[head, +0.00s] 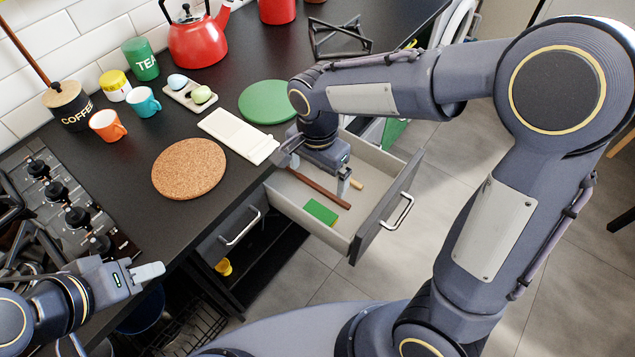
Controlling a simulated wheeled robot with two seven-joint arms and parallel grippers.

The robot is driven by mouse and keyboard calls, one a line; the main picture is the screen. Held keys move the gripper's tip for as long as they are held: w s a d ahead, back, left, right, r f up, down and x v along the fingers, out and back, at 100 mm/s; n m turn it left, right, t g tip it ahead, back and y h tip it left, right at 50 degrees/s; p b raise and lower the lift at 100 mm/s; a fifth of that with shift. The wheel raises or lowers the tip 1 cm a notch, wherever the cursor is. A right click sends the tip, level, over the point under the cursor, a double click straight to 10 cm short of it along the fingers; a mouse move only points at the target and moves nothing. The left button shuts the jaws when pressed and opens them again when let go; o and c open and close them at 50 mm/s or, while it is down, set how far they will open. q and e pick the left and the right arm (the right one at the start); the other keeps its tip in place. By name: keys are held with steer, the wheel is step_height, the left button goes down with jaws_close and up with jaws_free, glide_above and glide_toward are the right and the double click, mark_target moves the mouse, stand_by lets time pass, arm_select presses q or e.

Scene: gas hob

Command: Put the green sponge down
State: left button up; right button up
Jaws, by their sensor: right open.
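The green sponge (320,212) lies flat on the floor of the open drawer (367,222), near its front left part. My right gripper (317,171) is over the drawer, pointing down, with its fingers spread and nothing seen between them. It is apart from the sponge, which shows just below it in the picture. My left gripper (148,272) is at the lower left, near the hob and the counter's front edge. Only one pale fingertip of it shows clearly, so its opening cannot be made out.
A brown-handled utensil (318,188) lies in the drawer beside the sponge. On the counter are a cork mat (189,168), a white board (238,136), a green round mat (267,101), mugs, canisters and a red kettle (198,39). The hob (60,205) is at left.

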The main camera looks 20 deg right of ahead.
steer(key=s+d+r+n+t+y, duration=0.2)
steer(key=s+d+r+n+t, duration=0.1)
steer(key=s, duration=0.5)
steer(key=s+d+r+n+t+y, duration=0.1)
steer(key=s+d+r+n, duration=0.3)
steer(key=s, duration=0.4)
steer(key=shift+d+n+t+y, duration=0.4)
steer(key=shift+d+n+t, duration=0.5)
steer(key=shift+d, duration=0.25)
steer(key=shift+s+p, duration=0.1)
steer(key=shift+p, duration=0.2)
step_height(320, 180, up, 11)
steer(key=p, duration=1)
steer(key=shift+f, duration=0.2)
steer(key=shift+o, duration=0.2)
